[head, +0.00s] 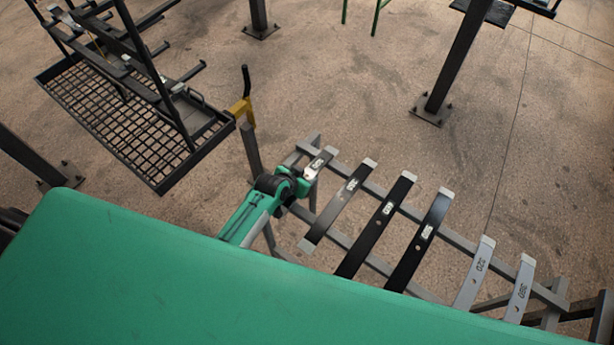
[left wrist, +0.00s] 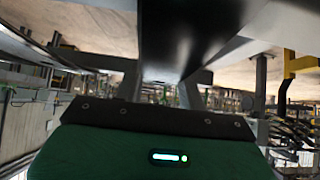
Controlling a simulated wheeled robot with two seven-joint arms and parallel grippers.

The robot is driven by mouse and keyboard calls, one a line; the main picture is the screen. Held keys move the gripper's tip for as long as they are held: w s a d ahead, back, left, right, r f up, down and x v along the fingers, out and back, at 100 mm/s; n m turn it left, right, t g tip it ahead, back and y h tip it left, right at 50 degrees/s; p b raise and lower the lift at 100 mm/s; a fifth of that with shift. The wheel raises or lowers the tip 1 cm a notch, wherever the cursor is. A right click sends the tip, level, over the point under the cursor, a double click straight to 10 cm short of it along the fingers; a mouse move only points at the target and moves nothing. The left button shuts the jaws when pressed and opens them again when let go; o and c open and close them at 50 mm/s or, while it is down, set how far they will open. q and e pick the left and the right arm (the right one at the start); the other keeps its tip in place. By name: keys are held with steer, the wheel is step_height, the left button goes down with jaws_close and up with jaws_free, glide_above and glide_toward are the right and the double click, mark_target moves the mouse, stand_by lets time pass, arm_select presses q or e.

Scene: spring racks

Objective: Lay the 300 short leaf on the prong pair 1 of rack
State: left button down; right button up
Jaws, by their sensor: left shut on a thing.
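My left gripper (head: 299,182) is at the leftmost leaf (head: 319,162) on the slatted stand and is shut on it. This leaf is grey with a pale end and a small label too small to read, and my gripper hides its near part. In the left wrist view a dark, shiny leaf (left wrist: 190,35) runs up from between the fingers (left wrist: 162,92). It still appears to lie over the stand's rails. The rack (head: 135,60), with dark prongs above a mesh tray, stands at the upper left; prong numbers are not readable. My right gripper is out of view.
Several other leaves lie across the stand (head: 345,240) to the right, two black ones (head: 420,235) and pale ones (head: 473,275) among them. A yellow bracket with a dark handle (head: 243,105) stands between stand and rack. A post (head: 455,65) rises at the upper right.

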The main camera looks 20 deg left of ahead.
arm_select(q)
steer(key=shift+w+r, duration=0.1)
steer(key=shift+r, duration=0.8)
step_height(320, 180, up, 18)
steer(key=b, duration=0.3)
steer(key=shift+r, duration=0.2)
